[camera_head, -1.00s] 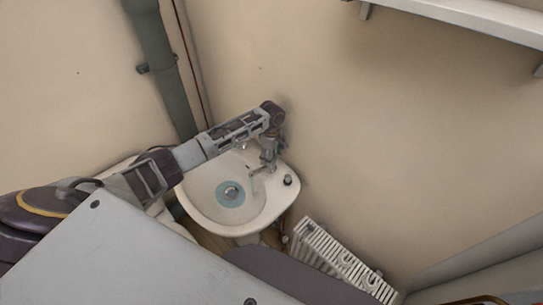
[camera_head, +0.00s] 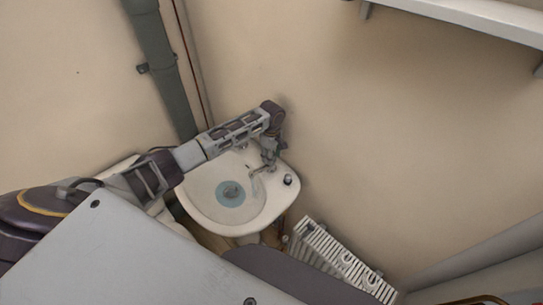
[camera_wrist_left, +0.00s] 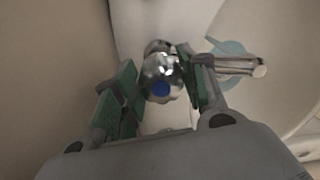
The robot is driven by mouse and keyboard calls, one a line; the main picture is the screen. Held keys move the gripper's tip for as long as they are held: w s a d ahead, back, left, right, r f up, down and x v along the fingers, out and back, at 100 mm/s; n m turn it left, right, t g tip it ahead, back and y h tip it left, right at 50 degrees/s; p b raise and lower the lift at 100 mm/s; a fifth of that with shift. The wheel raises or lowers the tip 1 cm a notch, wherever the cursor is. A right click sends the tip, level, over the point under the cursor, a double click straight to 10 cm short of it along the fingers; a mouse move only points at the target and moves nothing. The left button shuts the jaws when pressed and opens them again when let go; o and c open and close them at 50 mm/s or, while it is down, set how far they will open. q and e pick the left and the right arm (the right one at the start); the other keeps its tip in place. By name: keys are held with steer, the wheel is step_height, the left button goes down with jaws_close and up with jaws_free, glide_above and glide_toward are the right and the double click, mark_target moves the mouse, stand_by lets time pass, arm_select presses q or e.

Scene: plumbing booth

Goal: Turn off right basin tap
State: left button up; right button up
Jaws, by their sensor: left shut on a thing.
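The white basin (camera_head: 205,207) hangs in the corner below me. My left gripper (camera_head: 268,158) reaches down over its back rim. In the left wrist view, the green-padded fingers of my left gripper (camera_wrist_left: 162,85) are on either side of a round chrome tap handle (camera_wrist_left: 160,72) with a blue cap, shut on it. A chrome spout (camera_wrist_left: 240,66) points right from beside the handle. In the head view the spout (camera_head: 256,172) shows below the gripper, while the held handle is mostly hidden by the fingers. My right gripper is not in view.
A small dark-topped fitting (camera_head: 288,180) sits on the basin rim, right of the gripper. A white radiator (camera_head: 335,262) stands at lower right. A grey-green pipe (camera_head: 160,70) runs down the corner, and a white shelf (camera_head: 470,18) is at upper right.

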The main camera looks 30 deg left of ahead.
arm_select(q)
steer(key=m, duration=1.4)
steer(key=shift+a+r, duration=0.1)
steer(key=shift+a, duration=0.05)
steer(key=m, duration=0.4)
steer(key=shift+a, duration=0.1)
steer(key=shift+m, duration=2.2)
steer(key=o, duration=1)
steer(key=shift+s, duration=0.1)
steer(key=shift+o, duration=0.2)
